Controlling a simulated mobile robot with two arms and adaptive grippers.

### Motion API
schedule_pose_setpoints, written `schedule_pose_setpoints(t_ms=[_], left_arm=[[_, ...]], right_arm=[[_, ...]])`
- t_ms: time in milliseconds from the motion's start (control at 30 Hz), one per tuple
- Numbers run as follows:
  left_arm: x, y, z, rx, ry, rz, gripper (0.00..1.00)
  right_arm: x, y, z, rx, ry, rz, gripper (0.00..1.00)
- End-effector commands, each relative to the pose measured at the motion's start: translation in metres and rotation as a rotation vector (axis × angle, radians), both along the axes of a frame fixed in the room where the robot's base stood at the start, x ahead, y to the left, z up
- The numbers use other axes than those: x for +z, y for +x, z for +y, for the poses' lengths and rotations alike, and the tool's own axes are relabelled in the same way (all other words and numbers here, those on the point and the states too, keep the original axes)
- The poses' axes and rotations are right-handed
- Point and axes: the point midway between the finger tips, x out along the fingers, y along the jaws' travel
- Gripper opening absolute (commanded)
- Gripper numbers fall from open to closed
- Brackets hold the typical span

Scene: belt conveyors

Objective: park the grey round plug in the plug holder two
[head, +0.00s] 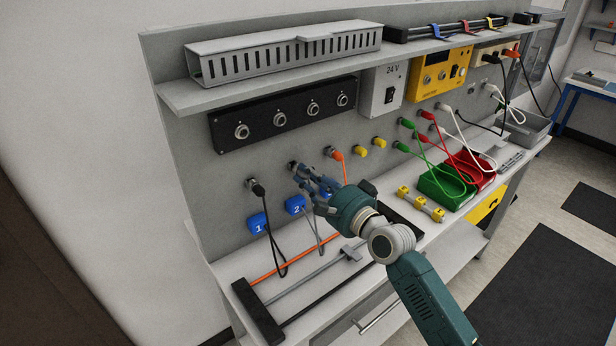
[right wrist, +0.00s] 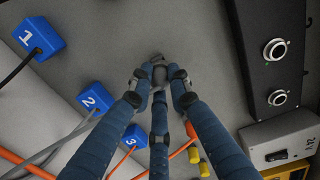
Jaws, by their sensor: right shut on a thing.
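My right gripper (head: 301,170) is at the panel above the blue number 2 tag (head: 295,205). In the right wrist view its fingers (right wrist: 159,82) are closed around the grey round plug (right wrist: 158,72), at the face of the panel. The fingers cover most of the plug and plug holder two behind it, so I cannot tell how deep the plug sits. A grey cable (head: 313,232) hangs below tag 2, and tag 2 also shows in the right wrist view (right wrist: 95,97). My left gripper is not in view.
A black plug (head: 257,189) sits left, above tag 1 (head: 258,223). An orange plug (head: 337,156) sits close on the right, near tag 3 (head: 326,193). A black socket strip (head: 262,118) is above. Cables hang over the bench near a black-ended rack (head: 258,312).

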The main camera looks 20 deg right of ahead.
Motion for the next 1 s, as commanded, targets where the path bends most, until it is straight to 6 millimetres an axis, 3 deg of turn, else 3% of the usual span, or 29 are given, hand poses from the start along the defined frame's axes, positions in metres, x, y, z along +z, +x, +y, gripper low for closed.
schedule_pose_setpoints(t_ms=[1000], left_arm=[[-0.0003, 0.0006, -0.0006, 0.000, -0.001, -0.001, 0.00]], right_arm=[[0.0003, 0.0090, 0.0033, 0.000, 0.001, -0.001, 0.00]])
